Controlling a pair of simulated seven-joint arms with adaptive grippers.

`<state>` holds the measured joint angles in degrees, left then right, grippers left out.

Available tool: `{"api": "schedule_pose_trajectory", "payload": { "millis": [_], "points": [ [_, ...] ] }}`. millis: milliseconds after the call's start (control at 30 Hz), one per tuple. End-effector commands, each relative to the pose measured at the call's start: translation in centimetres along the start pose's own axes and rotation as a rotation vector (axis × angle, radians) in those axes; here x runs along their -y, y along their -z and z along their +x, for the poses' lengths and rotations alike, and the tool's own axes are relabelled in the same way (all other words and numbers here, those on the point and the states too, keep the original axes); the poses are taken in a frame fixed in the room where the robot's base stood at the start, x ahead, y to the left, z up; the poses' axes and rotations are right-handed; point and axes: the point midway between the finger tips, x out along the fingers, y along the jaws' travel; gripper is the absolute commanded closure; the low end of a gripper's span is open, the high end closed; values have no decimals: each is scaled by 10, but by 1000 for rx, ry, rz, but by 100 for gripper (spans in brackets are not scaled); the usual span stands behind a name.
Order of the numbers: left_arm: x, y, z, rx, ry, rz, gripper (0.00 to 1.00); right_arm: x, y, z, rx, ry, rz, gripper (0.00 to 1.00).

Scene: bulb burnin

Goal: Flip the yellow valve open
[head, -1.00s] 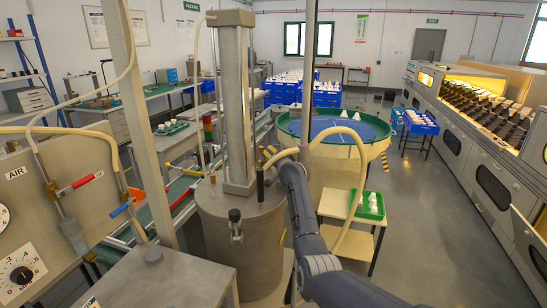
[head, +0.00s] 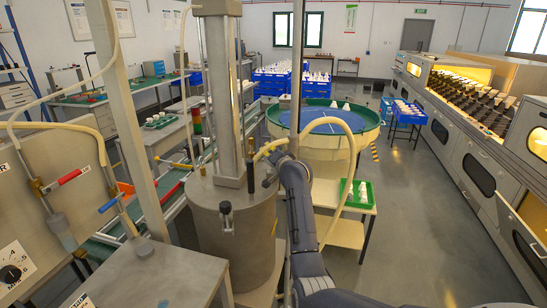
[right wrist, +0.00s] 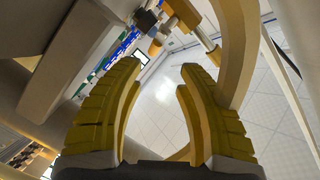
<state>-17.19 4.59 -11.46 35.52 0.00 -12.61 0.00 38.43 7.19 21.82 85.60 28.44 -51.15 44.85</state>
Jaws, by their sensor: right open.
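My right arm reaches up beside the grey metal tank (head: 235,232) in the head view. Its gripper (head: 268,166) is close to the tank's right upper side, small and partly hidden by the arm. In the right wrist view the two ridged yellow fingers (right wrist: 152,95) are wide apart with nothing between them. A yellow lever-like piece (right wrist: 184,12) with a brass fitting (right wrist: 213,54) shows beyond the right finger, apart from the fingertips. It looks like the yellow valve, but I cannot tell how its handle is set. My left gripper is out of view.
A cream hose (head: 340,130) loops close by the right gripper. A panel with red (head: 70,176) and blue (head: 108,205) handles is at left. A small table with a green tray (head: 366,195) stands at right.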

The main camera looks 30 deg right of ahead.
Motion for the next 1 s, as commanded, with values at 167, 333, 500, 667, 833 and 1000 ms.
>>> {"api": "schedule_pose_trajectory", "payload": {
  "millis": [167, 333, 500, 667, 833, 1000],
  "points": [
    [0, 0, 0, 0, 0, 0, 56, 0, -1, -20, 0, 1, 0, 63],
    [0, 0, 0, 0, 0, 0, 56, 0, -1, -31, 1, 1, 2, 63],
    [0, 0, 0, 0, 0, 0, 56, 0, -1, -36, 1, 1, 1, 63],
    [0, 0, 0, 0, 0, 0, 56, 0, -1, -36, 1, 1, 1, 63],
    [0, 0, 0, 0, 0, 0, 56, 0, -1, -36, 1, 0, 1, 63],
    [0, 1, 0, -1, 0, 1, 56, -2, 9, -34, 9, -28, -25, 63]
  ]
}}
